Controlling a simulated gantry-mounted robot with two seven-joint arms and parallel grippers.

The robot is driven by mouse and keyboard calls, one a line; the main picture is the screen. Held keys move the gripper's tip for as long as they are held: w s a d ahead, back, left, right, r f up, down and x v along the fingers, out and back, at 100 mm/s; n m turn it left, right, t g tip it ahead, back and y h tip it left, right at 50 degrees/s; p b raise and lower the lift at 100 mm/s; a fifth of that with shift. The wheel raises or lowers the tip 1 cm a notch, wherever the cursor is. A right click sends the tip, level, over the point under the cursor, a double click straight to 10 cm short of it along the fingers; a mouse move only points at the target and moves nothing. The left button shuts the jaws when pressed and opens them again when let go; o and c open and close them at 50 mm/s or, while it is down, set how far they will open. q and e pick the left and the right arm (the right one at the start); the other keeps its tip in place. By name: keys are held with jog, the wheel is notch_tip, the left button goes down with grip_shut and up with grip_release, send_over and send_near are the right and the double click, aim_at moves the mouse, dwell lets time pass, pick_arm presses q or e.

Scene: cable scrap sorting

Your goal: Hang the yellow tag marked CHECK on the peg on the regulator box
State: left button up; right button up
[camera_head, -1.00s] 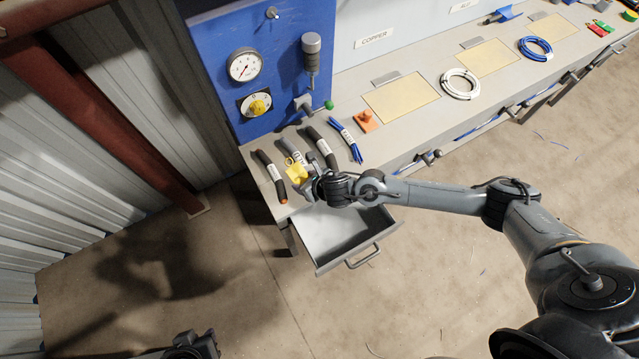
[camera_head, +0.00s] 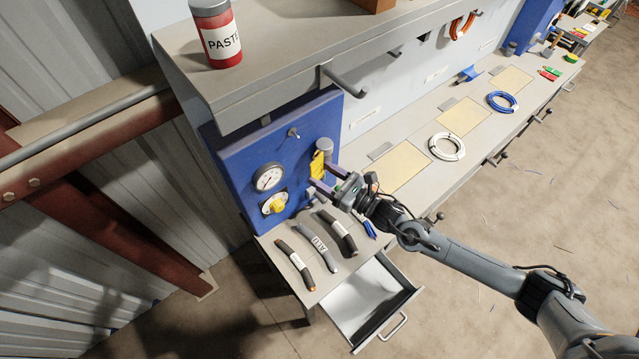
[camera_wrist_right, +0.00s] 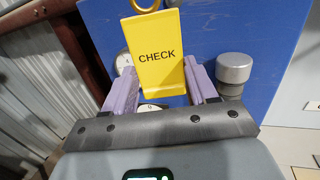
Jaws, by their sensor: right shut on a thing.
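The yellow tag (camera_head: 317,164) is held upright in my right gripper (camera_head: 322,178), in front of the blue regulator box (camera_head: 235,160). In the right wrist view the tag (camera_wrist_right: 158,52) faces the camera and reads CHECK. Its brass ring (camera_wrist_right: 145,5) stands at the top, partly cut off by the frame. The right gripper (camera_wrist_right: 160,82) is shut on the tag's lower part, with a purple finger on each side. The metal peg (camera_head: 294,133) sticks out of the box's upper face, up and left of the tag, and the two are apart. My left gripper is out of view.
A shelf (camera_head: 260,75) overhangs the box. Cable pieces (camera_head: 312,245) lie below on the bench. A drawer (camera_head: 400,325) stands open.

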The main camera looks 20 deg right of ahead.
jog(key=shift+w+d+r, duration=0.1)
jog(key=shift+w+r, duration=0.1)
jog(key=shift+w+a+f+b, duration=0.1)
jog(key=shift+w+b, duration=0.25)
jog(key=shift+w, duration=0.15)
jog(key=shift+w+a+f+b, duration=0.1)
jog(key=shift+w+b, duration=0.2)
jog(key=shift+w, duration=0.2)
jog(key=shift+w+a+f+b, duration=0.1)
jog(key=shift+w+a+b, duration=0.15)
jog(key=shift+w+b, duration=0.5)
jog(key=shift+w+a+f+b, duration=0.1)
jog(key=shift+w+a+b, duration=0.2)
jog(key=shift+w, duration=0.85)
jog(key=shift+w+a+b, duration=0.2)
jog(key=shift+w+b, duration=0.3)
jog(key=shift+w, duration=0.45)
jog(key=shift+w+a+f+b, duration=0.15)
jog(key=shift+w+f+b, duration=0.25)
jog(key=shift+w+b, duration=0.45)
jog(key=shift+s+b, duration=0.15)
jog(key=shift+b, duration=0.15)
